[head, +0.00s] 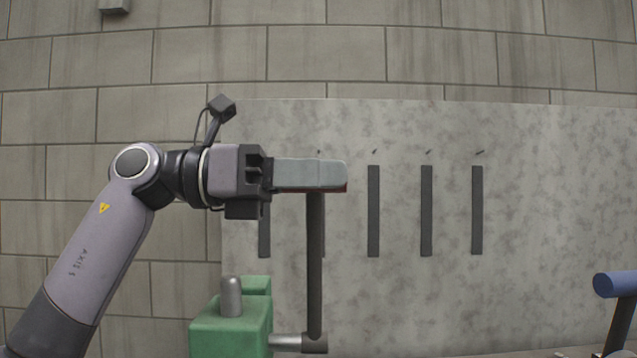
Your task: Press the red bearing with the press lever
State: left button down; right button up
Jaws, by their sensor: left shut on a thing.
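The press has a green body (215,338) at the bottom centre, with a grey rounded post on top. Its lever (315,265) is a dark rod standing upright at the right of the body, joined to a grey shaft at its foot. My left gripper (338,175) is level at the lever's top end and shut on it. A thin red edge shows under the fingertips; the rest of the lever's top is hidden behind the fingers. The red bearing is not in view. My right gripper is not in view.
A grey mottled panel (560,210) with several dark vertical strips stands behind the lever, in front of a block wall (400,50). A blue cylindrical handle (617,283) on a dark bar is at the lower right edge. The space between lever and blue handle looks clear.

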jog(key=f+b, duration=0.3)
jog(key=b, duration=0.1)
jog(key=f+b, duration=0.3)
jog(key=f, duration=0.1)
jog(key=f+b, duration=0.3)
jog(key=b, duration=0.1)
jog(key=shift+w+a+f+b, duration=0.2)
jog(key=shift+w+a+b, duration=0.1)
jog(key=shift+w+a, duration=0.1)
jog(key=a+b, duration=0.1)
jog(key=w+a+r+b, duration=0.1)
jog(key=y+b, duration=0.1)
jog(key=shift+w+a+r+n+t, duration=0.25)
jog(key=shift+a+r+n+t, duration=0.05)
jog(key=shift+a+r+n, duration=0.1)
pick_arm(q)
jog(key=s+f+m+b, duration=0.1)
jog(key=s+f+m, duration=1.1)
jog(key=s, duration=0.4)
jog(key=shift+f+b, duration=0.4)
jog(key=shift+f, duration=0.5)
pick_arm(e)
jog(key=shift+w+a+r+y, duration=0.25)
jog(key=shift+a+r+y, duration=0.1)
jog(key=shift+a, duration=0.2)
